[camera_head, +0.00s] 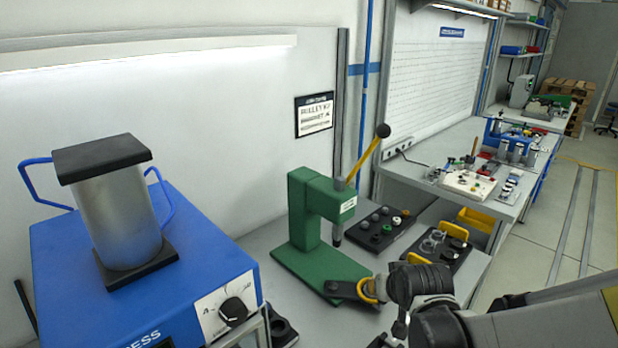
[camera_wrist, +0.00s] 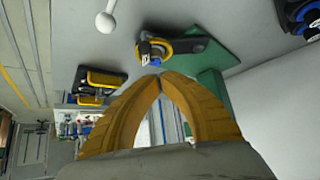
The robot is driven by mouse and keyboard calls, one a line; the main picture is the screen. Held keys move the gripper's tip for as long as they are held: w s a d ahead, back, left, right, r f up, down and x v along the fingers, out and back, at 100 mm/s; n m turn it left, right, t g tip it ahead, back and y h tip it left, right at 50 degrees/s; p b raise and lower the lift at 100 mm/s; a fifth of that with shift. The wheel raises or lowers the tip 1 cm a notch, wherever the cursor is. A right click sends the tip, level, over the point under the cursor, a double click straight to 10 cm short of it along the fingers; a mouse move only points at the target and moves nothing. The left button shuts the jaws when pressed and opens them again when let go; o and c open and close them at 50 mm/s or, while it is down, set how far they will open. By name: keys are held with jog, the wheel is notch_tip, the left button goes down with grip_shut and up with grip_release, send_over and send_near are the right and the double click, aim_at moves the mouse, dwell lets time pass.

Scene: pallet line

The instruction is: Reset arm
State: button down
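My gripper (camera_wrist: 160,76) has two curved yellow fingers, and their tips meet in the wrist view. I see nothing held between them. The green press (camera_head: 318,212) stands upright on the grey bench, with a yellow lever (camera_head: 366,160) raised. A black part with a yellow edge (camera_wrist: 184,46) lies beyond the fingertips in the wrist view. My arm hides part of the bench.
A blue machine (camera_head: 130,268) with a metal cylinder (camera_head: 118,218) on top stands at left. Black trays (camera_head: 374,238) of small parts lie right of the press. A second bench (camera_head: 425,168) stands behind. Open floor (camera_head: 570,230) is at right.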

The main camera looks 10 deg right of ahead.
jog(key=s+a+r, duration=0.2)
jog(key=s+r, duration=0.2)
jog(key=s, duration=0.5)
jog(key=s+a+r+n+g, duration=0.1)
jog(key=s+r, duration=0.3)
jog(key=s, duration=0.4)
jog(key=shift+s+a+r+y, duration=0.35)
jog(key=shift+s+a+y, duration=0.05)
jog(key=shift+a, duration=0.35)
